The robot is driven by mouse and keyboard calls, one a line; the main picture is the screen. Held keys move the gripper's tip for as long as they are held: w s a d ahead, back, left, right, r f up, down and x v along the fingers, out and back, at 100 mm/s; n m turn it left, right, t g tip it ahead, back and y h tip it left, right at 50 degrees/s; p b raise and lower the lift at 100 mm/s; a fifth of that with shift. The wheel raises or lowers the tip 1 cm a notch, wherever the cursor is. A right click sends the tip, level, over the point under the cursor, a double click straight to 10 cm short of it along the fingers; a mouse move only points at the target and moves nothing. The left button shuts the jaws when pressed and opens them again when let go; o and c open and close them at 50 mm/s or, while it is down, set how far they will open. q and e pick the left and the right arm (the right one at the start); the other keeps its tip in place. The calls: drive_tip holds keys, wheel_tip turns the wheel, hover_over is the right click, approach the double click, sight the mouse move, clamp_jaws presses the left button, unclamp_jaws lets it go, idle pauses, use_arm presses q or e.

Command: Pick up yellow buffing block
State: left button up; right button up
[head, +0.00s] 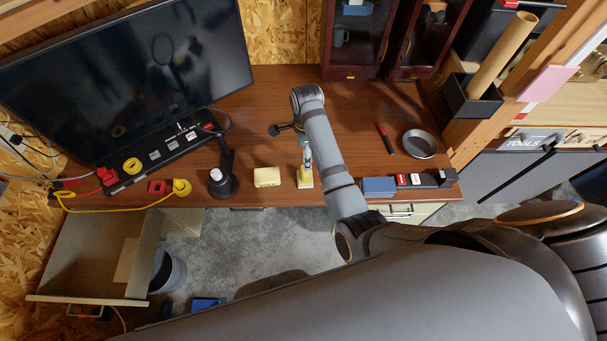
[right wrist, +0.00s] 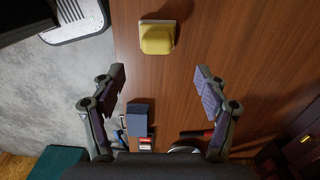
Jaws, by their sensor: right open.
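A pale yellow block (head: 267,177) lies near the front edge of the bench, left of my right arm in the head view. A smaller yellow thing (head: 305,181) stands just right of it, close beside my arm. In the right wrist view a yellow block (right wrist: 157,38) sits near the bench edge, top centre; I cannot tell for sure which of the two it is. My right gripper (right wrist: 160,75) is open and empty, its fingers apart on either side of bare wood. The block is beyond the fingertips. My left gripper is out of view.
The brown bench (head: 355,110) has clear wood behind my arm. Blue blocks (head: 378,187) lie at the front right, with a round dish (head: 420,143) behind. An open drawer (head: 95,250) juts out at left.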

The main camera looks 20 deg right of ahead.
sight(305, 175)
wheel_tip(305, 175, down, 5)
drive_tip(key=f, duration=0.2)
drive_tip(key=f+p, duration=0.1)
drive_tip(key=f, duration=0.2)
drive_tip(key=shift+s+a+f, duration=0.1)
drive_tip(key=shift+s+a, duration=0.05)
drive_tip(key=shift+s, duration=0.05)
drive_tip(key=c, duration=1.3)
